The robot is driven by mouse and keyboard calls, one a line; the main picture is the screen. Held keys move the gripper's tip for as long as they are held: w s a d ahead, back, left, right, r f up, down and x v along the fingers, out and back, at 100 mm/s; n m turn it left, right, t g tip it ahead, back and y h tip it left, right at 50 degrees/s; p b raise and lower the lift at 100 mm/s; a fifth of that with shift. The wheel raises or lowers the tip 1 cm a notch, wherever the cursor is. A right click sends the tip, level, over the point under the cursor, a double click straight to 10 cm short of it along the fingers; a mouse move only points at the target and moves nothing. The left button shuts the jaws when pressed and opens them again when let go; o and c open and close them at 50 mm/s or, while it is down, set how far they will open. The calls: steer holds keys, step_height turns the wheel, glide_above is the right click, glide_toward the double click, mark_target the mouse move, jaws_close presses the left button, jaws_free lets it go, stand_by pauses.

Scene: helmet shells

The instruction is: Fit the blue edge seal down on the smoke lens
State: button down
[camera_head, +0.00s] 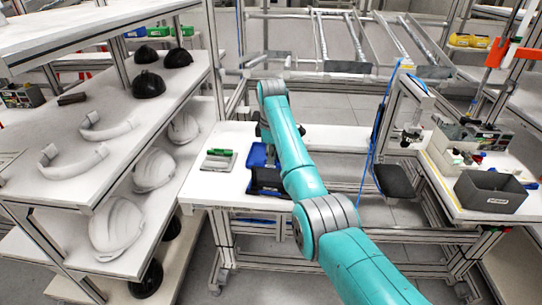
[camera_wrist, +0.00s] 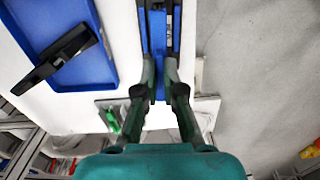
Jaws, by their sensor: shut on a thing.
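In the wrist view my gripper (camera_wrist: 160,22) points down with its two dark fingers close together on a narrow blue piece, the blue edge seal (camera_wrist: 158,75). No lens shows clearly. In the head view my arm hides most of the gripper and what it holds.
A white table (camera_head: 345,138) lies under my arm, with a green item (camera_head: 216,152) on its left part. A shelf (camera_head: 85,205) with white helmet shells (camera_head: 115,228) stands left. A grey bin (camera_head: 490,192) stands on the right table. The white table is clear right of my arm.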

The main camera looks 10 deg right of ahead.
steer(key=shift+f, duration=0.4)
steer(key=c, duration=1.2)
jaws_free()
steer(key=shift+r, duration=0.1)
step_height(320, 180, up, 7)
steer(key=shift+r, duration=0.2)
